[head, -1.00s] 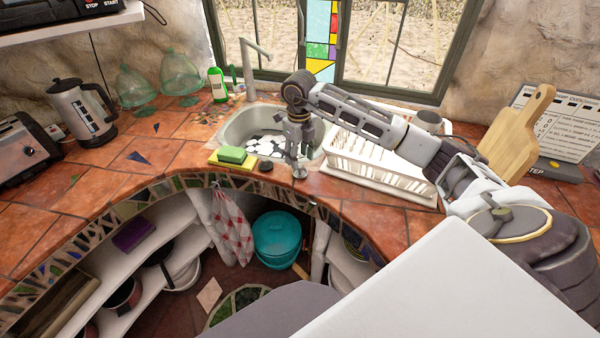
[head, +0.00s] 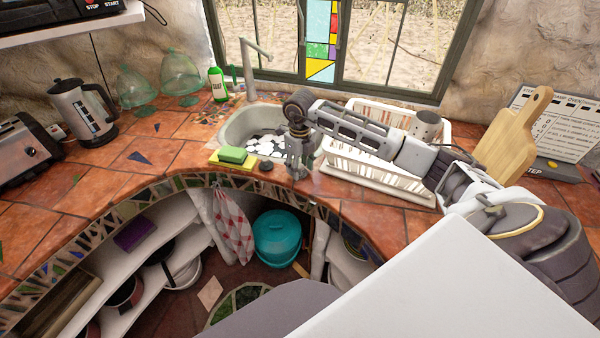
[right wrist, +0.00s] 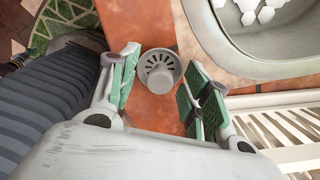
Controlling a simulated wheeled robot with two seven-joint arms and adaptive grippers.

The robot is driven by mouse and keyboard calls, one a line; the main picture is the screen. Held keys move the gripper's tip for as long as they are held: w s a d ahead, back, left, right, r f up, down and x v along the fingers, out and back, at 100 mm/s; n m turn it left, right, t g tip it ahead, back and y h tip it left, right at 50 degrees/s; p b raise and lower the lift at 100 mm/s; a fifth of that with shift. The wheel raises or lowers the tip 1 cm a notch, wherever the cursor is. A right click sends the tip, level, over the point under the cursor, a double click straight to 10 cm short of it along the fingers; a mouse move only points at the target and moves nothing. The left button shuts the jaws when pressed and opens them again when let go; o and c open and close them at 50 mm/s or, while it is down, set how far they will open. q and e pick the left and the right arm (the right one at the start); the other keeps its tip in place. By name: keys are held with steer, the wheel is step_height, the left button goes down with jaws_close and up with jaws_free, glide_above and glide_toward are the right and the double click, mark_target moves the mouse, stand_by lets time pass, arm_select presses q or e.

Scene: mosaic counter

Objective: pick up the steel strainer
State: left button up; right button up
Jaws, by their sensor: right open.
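The steel strainer (right wrist: 160,70) is a small round grey basket with slots and a raised centre. It sits on the orange tiled counter in the right wrist view. My right gripper (head: 299,174) is open above the counter edge in front of the sink, pointing down. In the right wrist view its green-padded fingers stand on either side of the strainer, with visible gaps between. My left gripper is not in view.
A white dish rack (head: 395,180) stands close on the right. The counter's front edge is near.

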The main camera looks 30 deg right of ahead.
mark_target(300, 165)
steer(key=c, duration=0.8)
jaws_close()
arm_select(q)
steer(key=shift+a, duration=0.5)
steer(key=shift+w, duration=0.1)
arm_select(e)
steer(key=shift+r, duration=0.1)
steer(key=shift+r, duration=0.4)
step_height(300, 165, up, 8)
steer(key=shift+f+b, duration=0.25)
steer(key=shift+b, duration=0.2)
steer(key=shift+r, duration=0.7)
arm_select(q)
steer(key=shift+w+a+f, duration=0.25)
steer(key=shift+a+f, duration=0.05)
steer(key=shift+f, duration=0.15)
arm_select(e)
steer(key=shift+r, duration=0.15)
